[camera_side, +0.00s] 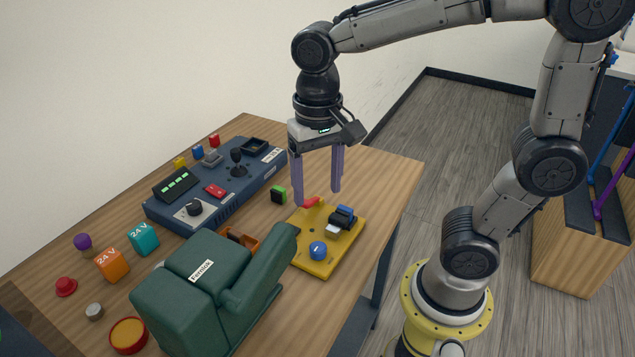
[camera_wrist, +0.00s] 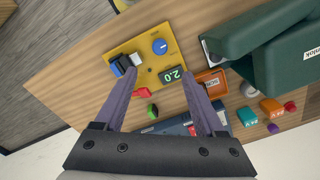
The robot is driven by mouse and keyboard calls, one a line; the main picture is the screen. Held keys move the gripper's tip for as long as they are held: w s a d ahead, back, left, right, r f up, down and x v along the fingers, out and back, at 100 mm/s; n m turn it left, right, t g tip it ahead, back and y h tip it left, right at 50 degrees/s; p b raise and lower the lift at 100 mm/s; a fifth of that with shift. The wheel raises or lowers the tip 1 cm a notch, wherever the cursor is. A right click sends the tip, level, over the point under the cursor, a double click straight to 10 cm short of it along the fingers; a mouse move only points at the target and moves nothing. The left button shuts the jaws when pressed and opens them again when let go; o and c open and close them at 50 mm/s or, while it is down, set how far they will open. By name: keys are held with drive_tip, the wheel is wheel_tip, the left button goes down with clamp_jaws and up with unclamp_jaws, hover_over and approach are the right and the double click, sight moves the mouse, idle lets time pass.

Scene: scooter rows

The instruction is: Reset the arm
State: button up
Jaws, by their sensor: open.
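My gripper (camera_side: 318,190) is open and empty, pointing down above the table near the far edge of the yellow panel. In the wrist view its two purple fingers (camera_wrist: 158,92) are spread apart with nothing between them. The yellow panel (camera_side: 318,268) lies on the table below and carries a blue knob (camera_side: 318,250), a blue-and-black part and a red part (camera_side: 311,202). My fingertips look to be above the panel's far side; the exact height cannot be told.
A blue control box (camera_side: 225,200) with a joystick and a green machine (camera_side: 205,290) marked "Fernlock" stand on the wooden table (camera_side: 395,172). A small green-black block (camera_side: 278,194) sits near my gripper. An orange tray (camera_wrist: 211,83), orange and teal cubes and small coloured caps lie around. The table's right strip is clear.

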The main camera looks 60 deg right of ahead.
drive_tip(key=s+d+r+n+t, duration=0.1)
drive_tip(key=s+d+n+t, duration=0.3)
drive_tip(key=s, duration=0.4)
drive_tip(key=n+t, duration=0.1)
drive_tip(key=n, duration=0.1)
drive_tip(key=shift+s+d+r+n+t, duration=0.25)
drive_tip(key=shift+s+d+n+t, duration=0.05)
drive_tip(key=shift+s+d, duration=0.05)
